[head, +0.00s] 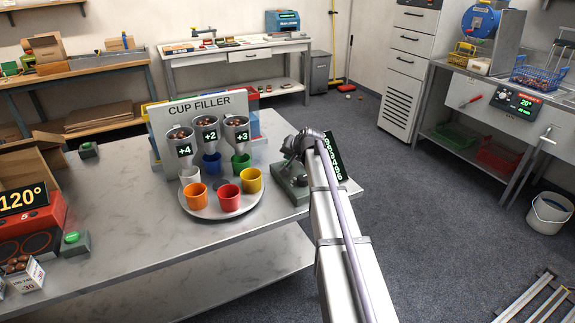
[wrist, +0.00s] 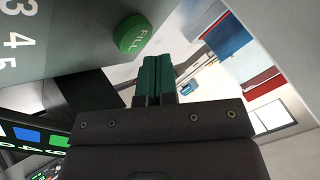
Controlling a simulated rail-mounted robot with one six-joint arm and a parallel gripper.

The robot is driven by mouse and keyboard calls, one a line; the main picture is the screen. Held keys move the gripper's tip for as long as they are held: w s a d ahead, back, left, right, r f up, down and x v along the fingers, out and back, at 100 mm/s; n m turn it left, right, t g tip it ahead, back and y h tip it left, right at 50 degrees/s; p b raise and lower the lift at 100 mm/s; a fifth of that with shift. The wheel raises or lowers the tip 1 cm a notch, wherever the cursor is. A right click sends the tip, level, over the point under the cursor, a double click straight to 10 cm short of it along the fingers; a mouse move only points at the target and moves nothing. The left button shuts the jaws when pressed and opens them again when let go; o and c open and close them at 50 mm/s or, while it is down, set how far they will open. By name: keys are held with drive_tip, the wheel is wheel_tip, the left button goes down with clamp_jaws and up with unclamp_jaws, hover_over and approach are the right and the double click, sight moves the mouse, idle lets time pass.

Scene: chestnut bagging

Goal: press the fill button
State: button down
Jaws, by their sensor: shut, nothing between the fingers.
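The green fill button (wrist: 131,34), marked FILL, is round and stands out from a grey-green panel (wrist: 60,30) with white numbers in the wrist view. My gripper (wrist: 158,62) is shut and empty, its teal fingers together. In that view the fingertips lie just below and right of the button. I see a gap in the picture, but cannot tell the depth between them. In the head view my arm's end is over the grey-green device (head: 287,190) at the table's right end. The fill button cannot be made out there, and my fingertips are hidden.
The CUP FILLER (head: 200,108) has hoppers marked +4, +2 and +3 above a round tray (head: 220,211) of coloured cups, left of my arm. A black display (head: 333,158) with green characters stands by the device. Another green button (head: 72,238) is at far left.

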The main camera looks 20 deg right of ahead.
idle(0.7)
drive_tip(key=shift+f+b, duration=0.45)
drive_tip(key=shift+f+b, duration=0.4)
idle(0.4)
drive_tip(key=shift+r, duration=0.15)
drive_tip(key=shift+r+p, duration=0.7)
drive_tip(key=shift+p, duration=0.15)
wheel_tip(320, 180, up, 5)
drive_tip(key=p, duration=0.5)
drive_tip(key=shift+r, duration=0.1)
idle(0.4)
